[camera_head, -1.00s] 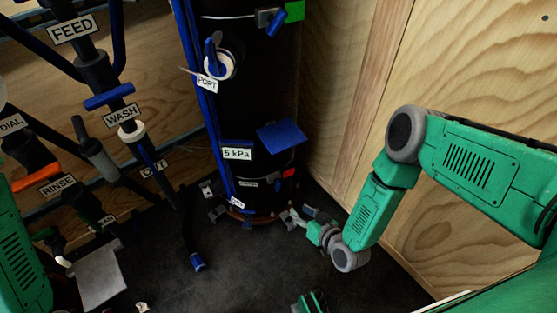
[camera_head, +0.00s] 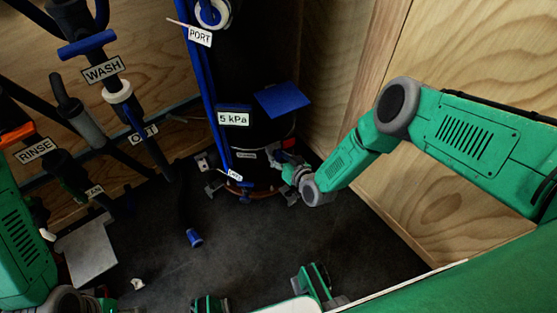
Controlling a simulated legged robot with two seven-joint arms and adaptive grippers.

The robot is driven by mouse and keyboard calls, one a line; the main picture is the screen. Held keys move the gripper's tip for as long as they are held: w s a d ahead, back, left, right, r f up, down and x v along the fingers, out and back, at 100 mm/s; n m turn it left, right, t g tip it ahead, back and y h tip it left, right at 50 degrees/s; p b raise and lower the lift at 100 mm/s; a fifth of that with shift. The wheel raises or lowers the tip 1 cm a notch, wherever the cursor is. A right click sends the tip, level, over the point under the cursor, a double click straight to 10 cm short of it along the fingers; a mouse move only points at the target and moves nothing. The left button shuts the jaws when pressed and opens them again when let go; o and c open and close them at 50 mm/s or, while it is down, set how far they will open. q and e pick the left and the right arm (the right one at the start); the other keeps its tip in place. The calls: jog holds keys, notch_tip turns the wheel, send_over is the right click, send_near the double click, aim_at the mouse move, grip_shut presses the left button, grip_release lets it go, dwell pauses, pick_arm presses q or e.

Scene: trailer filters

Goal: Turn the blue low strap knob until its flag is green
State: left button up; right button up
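The black filter cylinder (camera_head: 258,60) stands in the middle. The low strap runs around its lower part, near the small white label (camera_head: 246,155). My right gripper (camera_head: 279,160) is at the right side of the cylinder at strap height, very small and dark in the head view. A bluish bit shows at its fingertips, but I cannot tell whether it is the knob or a finger.
A blue plate (camera_head: 282,99) sticks out of the cylinder above the gripper, beside the 5 kPa label (camera_head: 234,119). A plywood wall (camera_head: 440,215) is close on the right. WASH (camera_head: 103,69) and RINSE (camera_head: 36,150) pipework fills the left. The dark floor in front is mostly clear.

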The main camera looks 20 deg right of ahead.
jog(key=shift+w+a, duration=0.15)
grip_shut()
jog(key=shift+m+y, duration=1.3)
jog(key=shift+m, duration=0.7)
jog(key=shift+f, duration=0.1)
grip_release()
